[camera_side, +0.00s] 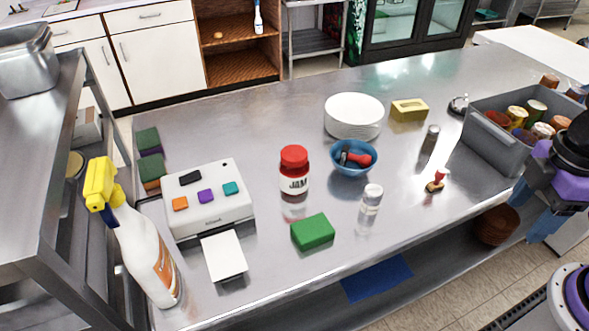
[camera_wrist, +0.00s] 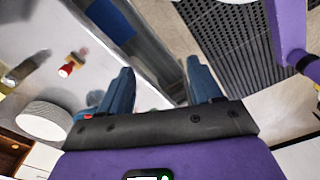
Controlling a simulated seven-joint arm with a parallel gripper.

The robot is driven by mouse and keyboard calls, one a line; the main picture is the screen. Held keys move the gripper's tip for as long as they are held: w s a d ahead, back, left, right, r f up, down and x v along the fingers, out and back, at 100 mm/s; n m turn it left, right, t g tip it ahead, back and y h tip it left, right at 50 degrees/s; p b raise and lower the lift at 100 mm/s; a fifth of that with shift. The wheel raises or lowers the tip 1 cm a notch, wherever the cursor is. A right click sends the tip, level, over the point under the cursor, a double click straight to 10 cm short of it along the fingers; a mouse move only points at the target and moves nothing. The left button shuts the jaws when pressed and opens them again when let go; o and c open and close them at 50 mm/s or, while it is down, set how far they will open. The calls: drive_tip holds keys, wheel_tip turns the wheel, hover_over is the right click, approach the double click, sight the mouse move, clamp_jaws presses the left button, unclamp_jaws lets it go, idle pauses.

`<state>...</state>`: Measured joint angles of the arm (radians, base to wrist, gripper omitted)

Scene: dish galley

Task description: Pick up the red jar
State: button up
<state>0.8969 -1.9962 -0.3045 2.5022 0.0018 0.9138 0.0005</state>
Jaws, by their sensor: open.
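The red jar (camera_side: 294,171), with a red lid and a white label reading JAM, stands upright near the middle of the steel table in the side view. I cannot make it out in the wrist view. My gripper (camera_side: 533,212) is at the right edge of the table in the side view, far to the right of the jar. Its two blue fingers are spread with nothing between them, as the wrist view also shows (camera_wrist: 160,65).
A blue bowl (camera_side: 345,165) and a plate stack (camera_side: 354,112) stand right of the jar. A green block (camera_side: 313,232) lies in front; a white box (camera_side: 209,205) is left. A small bottle (camera_side: 371,198), red-handled stamp (camera_side: 437,180) and grey crate (camera_side: 482,146) lie toward my gripper.

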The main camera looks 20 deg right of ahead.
drive_tip(key=o, duration=0.7)
